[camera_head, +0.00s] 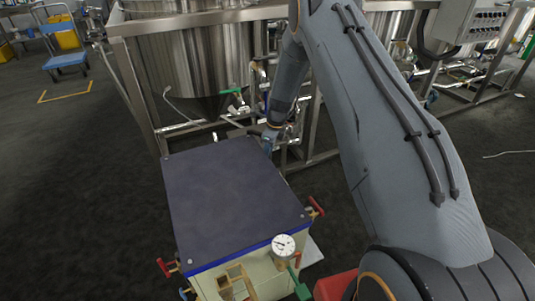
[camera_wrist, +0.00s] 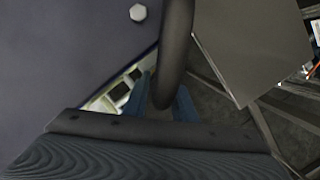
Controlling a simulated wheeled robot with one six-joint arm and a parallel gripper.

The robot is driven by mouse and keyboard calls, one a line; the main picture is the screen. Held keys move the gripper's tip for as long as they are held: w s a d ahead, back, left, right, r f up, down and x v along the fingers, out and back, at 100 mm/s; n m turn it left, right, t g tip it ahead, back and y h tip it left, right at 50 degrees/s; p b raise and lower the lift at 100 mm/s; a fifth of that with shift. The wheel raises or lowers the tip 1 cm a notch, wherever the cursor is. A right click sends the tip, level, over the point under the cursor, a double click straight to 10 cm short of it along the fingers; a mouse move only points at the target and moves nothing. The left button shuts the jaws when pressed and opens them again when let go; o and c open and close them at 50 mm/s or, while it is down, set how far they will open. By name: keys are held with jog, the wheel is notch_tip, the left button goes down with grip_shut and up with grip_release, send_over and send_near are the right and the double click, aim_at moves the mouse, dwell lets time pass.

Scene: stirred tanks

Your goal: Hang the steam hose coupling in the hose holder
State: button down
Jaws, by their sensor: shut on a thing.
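My gripper (camera_head: 268,143) is at the far right corner of a box with a dark top, low beside the tank frame. In the wrist view its blue fingers (camera_wrist: 165,92) are shut on a thick dark hose-like piece (camera_wrist: 176,45), which runs up out of the picture. I take this to be the steam hose with its coupling; the coupling's own shape is not clear, and the head view hardly shows it. I cannot make out the hose holder in either view.
The dark-topped box (camera_head: 232,195) has red handles and a pressure gauge (camera_head: 284,245) at its near side. A steel tank (camera_head: 200,60) stands in a metal frame (camera_head: 135,85) behind it. A blue trolley (camera_head: 66,60) is far left. Floor at left is clear.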

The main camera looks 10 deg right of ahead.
jog(key=c, duration=1.5)
grip_release()
jog(key=shift+o, duration=0.2)
jog(key=s+r+n, duration=0.3)
jog(key=s+r, duration=0.1)
jog(key=r, duration=0.6)
jog(key=s+r+n, duration=0.3)
jog(key=s+r, duration=0.1)
jog(key=r, duration=0.6)
jog(key=s+r+n, duration=0.3)
jog(key=s+n, duration=0.3)
jog(key=s, duration=0.5)
jog(key=s+r+n+h, duration=0.1)
jog(key=s+r+n, duration=0.2)
jog(key=s+n, duration=0.3)
jog(key=s+r+n+g, duration=0.1)
jog(key=s+r+n, duration=0.2)
jog(key=s, duration=1.2)
jog(key=n, duration=0.3)
jog(key=shift+s+a+r+n+h, duration=0.3)
jog(key=shift+s+a+r, duration=0.05)
jog(key=shift+s+r, duration=0.05)
jog(key=shift+p, duration=0.35)
